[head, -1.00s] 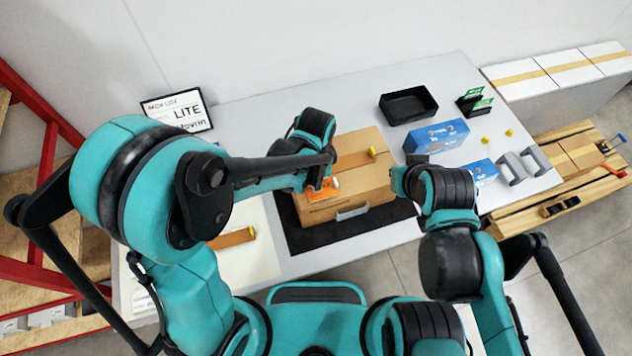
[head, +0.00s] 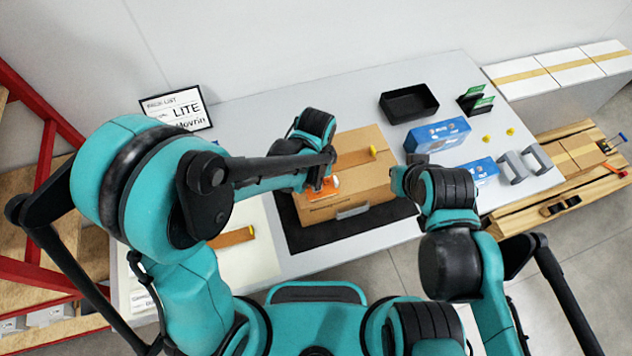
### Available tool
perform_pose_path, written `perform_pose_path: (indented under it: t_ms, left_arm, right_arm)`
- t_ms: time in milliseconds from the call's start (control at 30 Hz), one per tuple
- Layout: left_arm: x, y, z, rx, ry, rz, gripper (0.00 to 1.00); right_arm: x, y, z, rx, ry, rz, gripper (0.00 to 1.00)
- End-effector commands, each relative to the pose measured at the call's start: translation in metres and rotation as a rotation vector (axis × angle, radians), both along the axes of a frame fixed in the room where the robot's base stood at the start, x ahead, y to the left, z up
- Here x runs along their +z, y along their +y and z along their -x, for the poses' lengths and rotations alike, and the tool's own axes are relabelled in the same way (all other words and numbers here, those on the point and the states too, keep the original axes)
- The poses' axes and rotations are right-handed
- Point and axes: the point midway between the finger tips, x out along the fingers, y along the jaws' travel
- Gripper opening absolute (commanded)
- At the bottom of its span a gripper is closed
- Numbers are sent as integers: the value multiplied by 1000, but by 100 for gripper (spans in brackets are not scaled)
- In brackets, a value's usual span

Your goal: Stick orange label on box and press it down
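The closed brown cardboard box (head: 350,193) sits on a black mat (head: 345,232) on the table. The orange label (head: 322,190) is at the left part of the box top, directly under my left gripper (head: 317,180). It looks flat against or very close to the box; contact is unclear. My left gripper's fingers are mostly hidden, so I cannot tell whether they grip the label. My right gripper (head: 397,182) is at the box's right side, touching or very close to it. Its fingertips are hard to make out.
A brown-orange strip with a yellow end (head: 232,237) lies on a pale sheet at left. A black tray (head: 408,103), blue boxes (head: 437,136), grey handles (head: 525,163) and green-topped cards (head: 476,100) stand at right. A framed sign (head: 177,109) stands at the back left.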

Motion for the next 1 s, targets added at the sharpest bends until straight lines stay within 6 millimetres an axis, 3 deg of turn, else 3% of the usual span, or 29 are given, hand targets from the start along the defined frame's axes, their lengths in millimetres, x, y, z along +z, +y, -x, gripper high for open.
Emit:
perform_pose_path:
  t_ms: [1000]
  left_arm:
    - [-8,0,0,0,0,0,0]
  right_arm:
    - [-8,0,0,0,0,0,0]
